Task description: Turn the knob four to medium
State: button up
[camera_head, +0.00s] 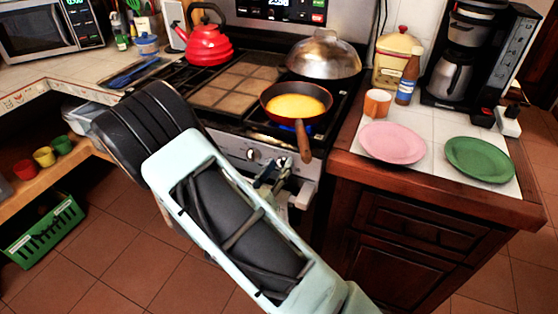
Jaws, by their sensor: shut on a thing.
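The stove's front panel (232,152) carries a row of control knobs. One pale knob (253,155) shows clear just left of my gripper. My gripper (273,172) is at the right part of this panel, shut on a stove knob that its fingers mostly hide. My arm covers the left part of the panel, so I cannot count the knobs or read the held knob's setting. A pan (297,103) with yellow contents sits on the front right burner, its brown handle pointing toward me above the gripper. A blue glow shows under the pan.
A domed metal lid (324,56) and a red kettle (208,45) are on the stove. The right counter holds a pink plate (393,142), a green plate (479,159), an orange cup (377,103) and a coffee maker (471,62). A green basket (43,234) is at lower left.

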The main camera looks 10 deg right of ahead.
jog(key=n+p, duration=0.2)
jog(key=n, duration=0.1)
jog(key=n+p, duration=0.3)
jog(key=shift+w+a+n, duration=0.1)
jog(key=shift+a+n, duration=0.1)
jog(key=shift+n, duration=0.1)
jog(key=n+p, duration=0.2)
jog(key=n, duration=0.1)
jog(key=shift+f, duration=0.2)
jog(key=shift+a+f+n+p, duration=0.15)
jog(key=shift+n+p, duration=0.35)
jog(key=shift+n, duration=0.3)
jog(key=shift+d+f+n+p, duration=0.1)
jog(key=shift+n+p, duration=0.35)
jog(key=shift+n, duration=0.35)
jog(key=o, duration=1.2)
jog(key=shift+c, duration=0.2)
jog(key=shift+f, duration=0.1)
